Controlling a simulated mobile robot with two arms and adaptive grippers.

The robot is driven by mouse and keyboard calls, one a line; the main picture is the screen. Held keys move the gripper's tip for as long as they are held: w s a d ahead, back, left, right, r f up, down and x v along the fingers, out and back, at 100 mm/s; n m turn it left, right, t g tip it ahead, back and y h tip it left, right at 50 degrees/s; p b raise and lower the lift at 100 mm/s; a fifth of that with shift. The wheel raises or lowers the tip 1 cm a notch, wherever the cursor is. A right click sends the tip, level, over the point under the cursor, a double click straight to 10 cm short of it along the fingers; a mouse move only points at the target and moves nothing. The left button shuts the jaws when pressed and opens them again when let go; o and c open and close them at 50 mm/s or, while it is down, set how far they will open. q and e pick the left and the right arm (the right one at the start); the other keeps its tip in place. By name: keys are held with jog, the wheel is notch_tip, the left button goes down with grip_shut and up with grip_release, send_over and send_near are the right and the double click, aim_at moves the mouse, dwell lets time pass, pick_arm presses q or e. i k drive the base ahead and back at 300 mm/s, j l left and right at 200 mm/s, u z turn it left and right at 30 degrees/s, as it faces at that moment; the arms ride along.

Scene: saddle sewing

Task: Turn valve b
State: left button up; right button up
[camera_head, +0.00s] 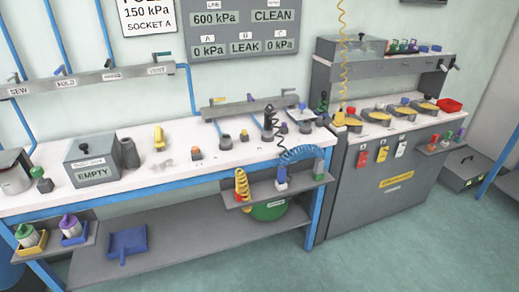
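No valve shows a readable letter b, so I cannot tell for sure which is valve b. A grey manifold (240,107) along the back of the white bench carries a row of small lever handles, including a middle one (249,98). The wall board (243,32) reads LINE 600 kPa, METER CLEAN, A 0 kPa, C 0 kPa and LEAK, with the letters A, B and C above. A grey wall rail (90,80) at left has several lever valves, with labels including SEW, FOLD and VENT. Neither of my grippers is in view.
The white bench (170,170) holds a grey box marked EMPTY (92,160), a yellow clamp-like item (159,137) and several small fittings. A blue coiled hose (297,153) hangs at its front right. A grey cabinet (375,190) stands at right. The green floor in front is clear.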

aim_at(250, 98)
jog(key=i+l+u, duration=0.2)
jog(key=l, duration=0.25)
jog(key=l+u, duration=0.2)
jog(key=l, duration=0.2)
jog(key=l+u, duration=0.2)
jog(key=l, duration=0.3)
jog(key=i, duration=0.05)
